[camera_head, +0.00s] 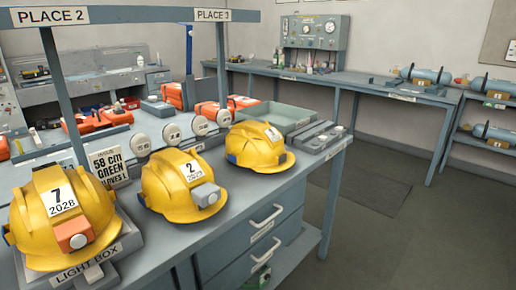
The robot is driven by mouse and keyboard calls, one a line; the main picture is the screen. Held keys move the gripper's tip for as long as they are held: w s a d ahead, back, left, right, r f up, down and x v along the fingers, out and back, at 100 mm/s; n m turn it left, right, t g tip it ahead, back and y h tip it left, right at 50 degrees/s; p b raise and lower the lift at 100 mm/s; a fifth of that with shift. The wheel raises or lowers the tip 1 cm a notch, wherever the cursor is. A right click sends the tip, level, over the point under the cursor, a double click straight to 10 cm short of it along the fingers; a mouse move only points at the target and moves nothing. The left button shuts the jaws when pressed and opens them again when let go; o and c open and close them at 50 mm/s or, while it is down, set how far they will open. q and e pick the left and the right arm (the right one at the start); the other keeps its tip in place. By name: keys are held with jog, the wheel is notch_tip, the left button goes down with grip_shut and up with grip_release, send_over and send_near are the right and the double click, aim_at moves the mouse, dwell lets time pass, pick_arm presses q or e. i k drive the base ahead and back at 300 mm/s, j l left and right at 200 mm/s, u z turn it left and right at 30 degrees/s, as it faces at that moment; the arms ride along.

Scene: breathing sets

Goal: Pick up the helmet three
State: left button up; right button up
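Three yellow helmets stand on the grey bench. The left helmet (40,205) is marked 7 and 2028, has an orange lamp and rests on a light box (92,262). The middle helmet (160,187) is marked 2, with a grey lamp. The right helmet (245,145) stands farther back, near the PLACE 3 sign (212,15); it has a blue part at its left, and its white label is too small to read. I cannot read a 3 on any helmet. Neither of my grippers is in view.
A card about 58 cm green gloves (108,165) stands between the left and middle helmets. A grey-green tray (275,116) and a grey slotted block (318,138) lie behind the right helmet. Overhead frame posts rise from the bench. Floor (440,225) to the right is clear.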

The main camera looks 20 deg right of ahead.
aim_at(259, 147)
jog(key=l+u, duration=0.15)
jog(key=u, duration=0.3)
jog(key=i+l+u, duration=0.1)
jog(key=u, duration=0.4)
jog(key=l+u, duration=0.45)
jog(key=l, duration=0.5)
jog(key=l+u, duration=0.1)
jog(key=l, duration=0.35)
jog(key=k+l, duration=0.1)
jog(key=l, duration=0.35)
jog(key=u, duration=0.05)
